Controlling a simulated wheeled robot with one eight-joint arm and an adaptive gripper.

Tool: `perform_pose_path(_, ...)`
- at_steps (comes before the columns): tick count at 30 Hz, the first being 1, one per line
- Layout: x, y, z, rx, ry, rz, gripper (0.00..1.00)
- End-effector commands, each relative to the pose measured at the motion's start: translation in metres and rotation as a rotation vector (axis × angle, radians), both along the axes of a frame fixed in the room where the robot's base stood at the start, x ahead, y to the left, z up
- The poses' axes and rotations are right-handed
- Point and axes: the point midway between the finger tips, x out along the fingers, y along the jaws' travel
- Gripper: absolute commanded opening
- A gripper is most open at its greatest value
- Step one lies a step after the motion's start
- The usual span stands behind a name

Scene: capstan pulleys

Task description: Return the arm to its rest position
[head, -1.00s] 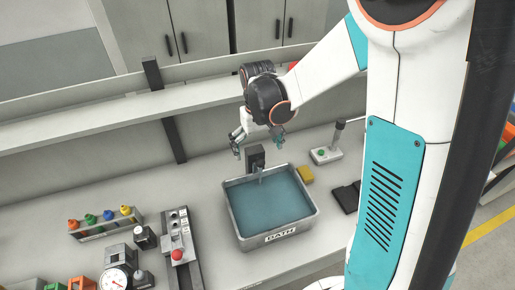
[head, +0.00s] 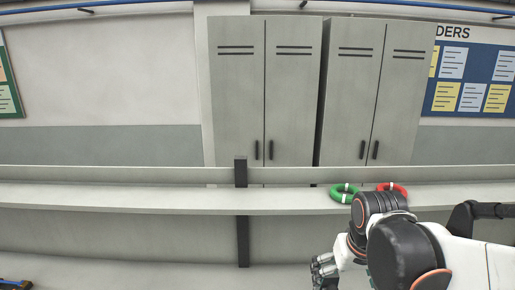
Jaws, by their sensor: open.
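My arm reaches in from the lower right of the head view, in front of the shelf. Its black wrist joint covers part of the shelf's right side. My gripper (head: 324,271) hangs at the bottom of the view, left of the wrist and below the shelf edge. Its fingers look open, and I see nothing between them. The lower part of the gripper is close to the frame's bottom edge.
A long grey shelf (head: 130,198) crosses the view on a dark post (head: 242,235). A green ring (head: 343,193) and a red ring (head: 392,188) lie on it, just behind my wrist. Grey lockers (head: 238,95) stand behind. The shelf's left part is clear.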

Motion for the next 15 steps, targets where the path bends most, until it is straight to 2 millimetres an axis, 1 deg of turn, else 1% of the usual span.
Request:
perform_pose_path(1, -0.011, 0.000, -0.002, 0.000, -0.025, 0.000, 1.00)
perform_pose_path(3, -0.022, 0.000, -0.001, 0.000, -0.062, 0.000, 1.00)
perform_pose_path(9, -0.054, 0.000, -0.003, 0.000, -0.168, 0.000, 1.00)
perform_pose_path(15, -0.081, -0.001, -0.011, 0.000, -0.264, 0.000, 1.00)
